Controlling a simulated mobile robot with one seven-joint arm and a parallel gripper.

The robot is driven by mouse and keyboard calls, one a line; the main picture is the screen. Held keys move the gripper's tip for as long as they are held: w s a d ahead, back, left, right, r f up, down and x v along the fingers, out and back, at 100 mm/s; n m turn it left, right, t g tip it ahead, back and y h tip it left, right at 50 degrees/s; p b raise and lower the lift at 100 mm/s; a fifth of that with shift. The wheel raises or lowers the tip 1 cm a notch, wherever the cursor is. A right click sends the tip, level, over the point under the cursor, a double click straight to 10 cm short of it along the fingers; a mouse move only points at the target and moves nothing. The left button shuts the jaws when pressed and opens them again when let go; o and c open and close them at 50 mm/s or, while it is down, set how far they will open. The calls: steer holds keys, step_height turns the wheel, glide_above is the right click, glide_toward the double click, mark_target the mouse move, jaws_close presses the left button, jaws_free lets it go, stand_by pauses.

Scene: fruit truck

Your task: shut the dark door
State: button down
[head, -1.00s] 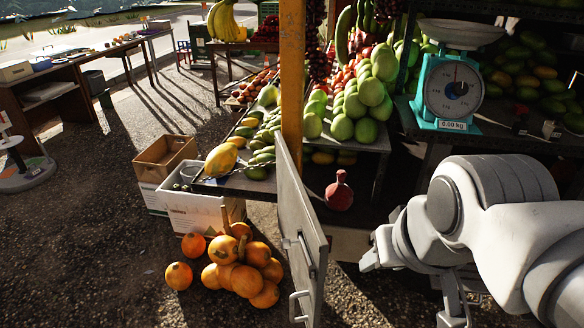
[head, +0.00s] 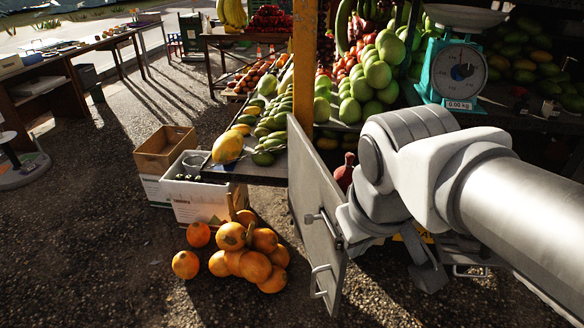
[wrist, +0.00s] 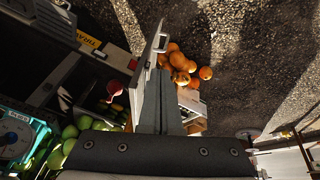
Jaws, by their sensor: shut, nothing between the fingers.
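The door (head: 307,205) is a grey panel standing open, hinged near the yellow post below the fruit stall. Its face with a latch (head: 316,217) and a bar handle (head: 320,281) is turned to the left. In the wrist view the door (wrist: 151,62) shows nearly edge-on, just left of the fingers. My gripper (wrist: 160,76) is shut and empty, close beside the door. I cannot tell whether they touch. In the head view my arm is right of the door, and its wrist hides the fingers.
A pile of orange fruit (head: 247,257) lies on the ground left of the door. A white box (head: 200,203) and a brown box (head: 163,151) stand behind it. A red bottle (head: 344,172) is on the lower shelf. A teal scale (head: 451,72) stands on the stall.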

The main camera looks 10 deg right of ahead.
steer(key=w+a+f+n+g+h+b, duration=0.1)
steer(key=w+a+f+n+h+b, duration=0.4)
steer(key=f+n, duration=0.45)
steer(key=w+a+f+n+g+h+b, duration=0.2)
steer(key=w+a+f+n+h+b, duration=0.2)
steer(key=w+a+f+n+b, duration=0.5)
steer(key=m+b, duration=0.1)
glide_toward(338, 277)
steer(key=shift+x, duration=3.1)
steer(key=shift+w, duration=0.1)
